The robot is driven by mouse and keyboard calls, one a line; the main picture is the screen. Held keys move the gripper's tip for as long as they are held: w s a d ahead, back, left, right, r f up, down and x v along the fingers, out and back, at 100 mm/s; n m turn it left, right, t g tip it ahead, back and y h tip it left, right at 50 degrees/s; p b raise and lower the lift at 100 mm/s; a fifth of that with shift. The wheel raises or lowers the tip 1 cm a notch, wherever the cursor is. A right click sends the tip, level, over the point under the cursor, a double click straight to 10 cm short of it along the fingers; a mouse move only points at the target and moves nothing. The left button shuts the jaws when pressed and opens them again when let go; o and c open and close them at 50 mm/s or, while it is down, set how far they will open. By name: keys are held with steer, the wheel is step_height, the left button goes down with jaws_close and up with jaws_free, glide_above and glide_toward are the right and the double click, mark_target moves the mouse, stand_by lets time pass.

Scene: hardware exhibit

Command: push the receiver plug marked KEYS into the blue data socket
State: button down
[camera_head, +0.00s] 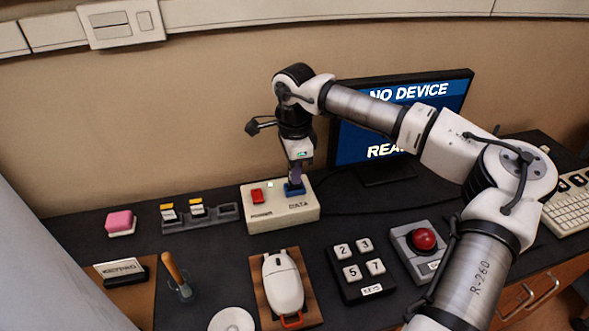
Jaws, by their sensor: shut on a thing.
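A cream box (265,212) with a red part on its left and lettering that looks like DATA stands at the back of the desk. The blue data socket (294,190) is at its right side. My gripper (296,176) points down right over this socket and is shut on a small plug, mostly hidden by the fingers. I cannot read a mark on it, nor tell if it touches or enters the socket.
A monitor (432,134) behind my arm shows NO DEVICE, with lower text partly hidden. In front are a mouse on a wooden board (284,281), a number keypad (360,269) and a red button (424,240). A pink block (120,222) and a wooden-handled tool (176,272) are left.

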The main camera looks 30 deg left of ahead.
steer(key=shift+f+b, duration=0.75)
steer(key=shift+f, duration=0.25)
stand_by(0.5)
steer(key=c, duration=0.9)
jaws_free()
steer(key=shift+o, duration=0.2)
steer(key=shift+r, duration=0.1)
steer(key=shift+r+p, duration=2.15)
steer(key=shift+r, duration=1.3)
